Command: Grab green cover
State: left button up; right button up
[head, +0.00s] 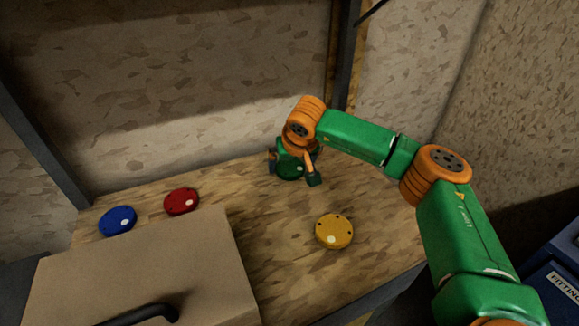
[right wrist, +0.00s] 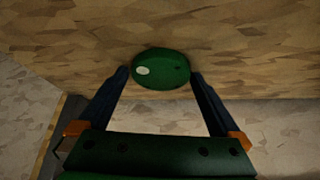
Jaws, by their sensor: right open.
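The green cover (head: 290,172) is a round disc lying on the wooden tabletop, partly hidden in the head view by my right gripper. In the right wrist view the green cover (right wrist: 160,70) lies just ahead of and between the two fingertips, with a pale spot on its left side. My right gripper (head: 292,174) is open, one finger on either side of the cover; in the right wrist view the open fingers (right wrist: 158,72) show no clear contact with it. My left gripper does not show.
A yellow cover (head: 334,231) lies front right of the green one. A red cover (head: 181,201) and a blue cover (head: 117,220) lie at the left. A large cardboard-coloured box (head: 150,265) fills the front left. A wall (head: 180,110) stands behind the table.

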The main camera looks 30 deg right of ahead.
jog(key=shift+s+a+r, duration=0.1)
jog(key=shift+s+r, duration=0.05)
jog(key=c, duration=1.3)
jog(key=shift+c, duration=0.2)
